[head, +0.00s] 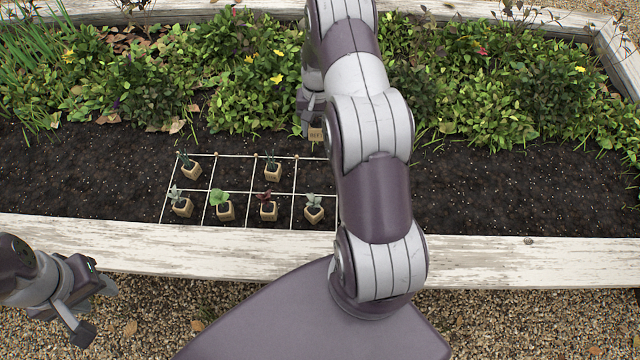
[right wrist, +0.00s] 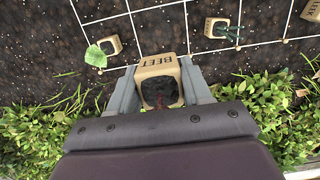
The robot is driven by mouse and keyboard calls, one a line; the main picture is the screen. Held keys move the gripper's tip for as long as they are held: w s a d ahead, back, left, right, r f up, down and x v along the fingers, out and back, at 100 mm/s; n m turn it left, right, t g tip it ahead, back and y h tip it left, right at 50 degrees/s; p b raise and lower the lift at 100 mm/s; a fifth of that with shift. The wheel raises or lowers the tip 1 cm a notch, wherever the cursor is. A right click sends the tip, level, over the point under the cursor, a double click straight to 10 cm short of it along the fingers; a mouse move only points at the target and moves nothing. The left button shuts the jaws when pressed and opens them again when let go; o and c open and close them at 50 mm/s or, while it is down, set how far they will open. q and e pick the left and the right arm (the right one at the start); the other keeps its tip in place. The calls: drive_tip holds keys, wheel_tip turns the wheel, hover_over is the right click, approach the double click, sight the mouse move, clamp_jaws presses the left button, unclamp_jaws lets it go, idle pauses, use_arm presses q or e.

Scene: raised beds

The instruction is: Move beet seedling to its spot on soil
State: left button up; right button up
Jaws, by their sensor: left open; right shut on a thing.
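The beet seedling is in a tan pot (right wrist: 158,67) marked BEET, with dark soil and a little dark red leaf showing. My right gripper (right wrist: 160,92) is shut on this pot, its fingers on either side. In the head view the pot (head: 317,134) shows at the far side of the string grid (head: 250,190), partly hidden by my right arm. My right gripper (head: 310,118) is partly hidden there too. The grid lies on the dark soil (head: 480,190). My left gripper (head: 92,310) is open and empty over the gravel, before the bed.
Several potted seedlings stand in the grid, including a green-leaved one (head: 223,208) and a dark red-leaved one (head: 267,209). Leafy plants (head: 240,75) fill the back of the bed. The white wooden edge (head: 200,250) runs along the front. My right arm hides the grid's right side.

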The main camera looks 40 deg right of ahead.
drive_tip(key=s+d+f+m+b, duration=0.2)
drive_tip(key=s+d+f+m, duration=0.35)
drive_tip(key=d+f, duration=0.4)
drive_tip(key=b, duration=0.3)
hover_over(315, 180)
drive_tip(key=d, duration=0.1)
drive_tip(key=shift+n+t, duration=0.3)
drive_tip(key=shift+n, duration=0.05)
wheel_tip(315, 180, down, 7)
drive_tip(key=shift+f, duration=0.15)
drive_tip(key=shift+w+a+f+b, duration=0.1)
drive_tip(key=shift+a+f+b, duration=0.1)
drive_tip(key=shift+f+b, duration=0.1)
wheel_tip(315, 180, down, 4)
drive_tip(key=shift+r+b, duration=0.15)
drive_tip(key=shift+b, duration=0.65)
drive_tip(key=shift+r, duration=0.15)
use_arm(q)
wheel_tip(315, 180, down, 8)
drive_tip(key=shift+f, duration=0.2)
use_arm(e)
drive_tip(key=o, duration=0.7)
drive_tip(key=shift+f, duration=0.2)
drive_tip(key=o, duration=0.5)
drive_tip(key=shift+c, duration=0.2)
use_arm(q)
drive_tip(key=shift+a, duration=0.1)
